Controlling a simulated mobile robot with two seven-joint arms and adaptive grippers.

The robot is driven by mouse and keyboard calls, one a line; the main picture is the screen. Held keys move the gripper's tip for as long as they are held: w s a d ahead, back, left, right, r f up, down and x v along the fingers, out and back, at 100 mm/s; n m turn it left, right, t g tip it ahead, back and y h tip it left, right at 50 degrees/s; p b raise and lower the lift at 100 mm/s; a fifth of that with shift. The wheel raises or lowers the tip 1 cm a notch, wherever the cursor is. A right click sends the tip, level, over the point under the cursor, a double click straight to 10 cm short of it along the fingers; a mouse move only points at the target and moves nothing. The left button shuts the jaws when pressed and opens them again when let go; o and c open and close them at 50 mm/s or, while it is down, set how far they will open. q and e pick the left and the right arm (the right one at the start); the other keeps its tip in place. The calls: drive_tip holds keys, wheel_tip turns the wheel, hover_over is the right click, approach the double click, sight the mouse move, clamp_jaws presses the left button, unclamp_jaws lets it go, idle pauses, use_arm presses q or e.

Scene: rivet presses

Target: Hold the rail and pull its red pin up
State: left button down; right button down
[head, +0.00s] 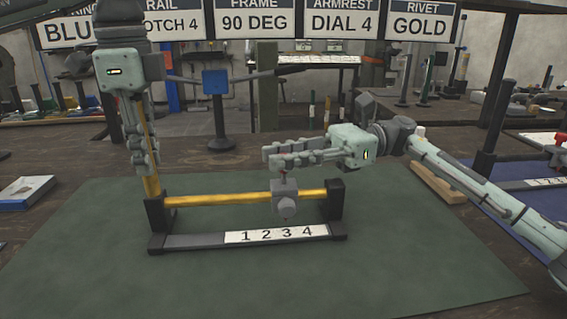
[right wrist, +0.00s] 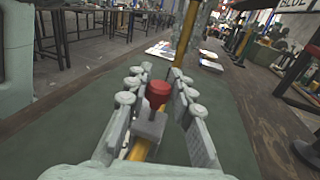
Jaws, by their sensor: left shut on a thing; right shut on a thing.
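The yellow rail (head: 225,199) lies level between two black end brackets on a dark base with a 1 2 3 4 scale (head: 275,234). A yellow upright (head: 152,186) rises at its left end. My left gripper (head: 146,165) points down and is shut on this upright. My right gripper (head: 272,157) lies level just above the block. In the right wrist view its fingers are around the red pin (right wrist: 157,92), shut on it; the head view mostly hides the pin.
A green mat (head: 120,285) lies under the rail, with free room in front. A blue-and-white box (head: 25,192) lies at the left. A wooden block (head: 438,184) is at the right. A blue-headed stand (head: 216,84) is behind. Signs hang above, one reading "NOTCH 4".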

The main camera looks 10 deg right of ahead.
drive_tip(key=c, duration=1.3)
unclamp_jaws()
drive_tip(key=shift+r, duration=0.1)
drive_tip(key=shift+o, duration=0.2)
drive_tip(key=shift+d, duration=0.1)
drive_tip(key=v, duration=1.2)
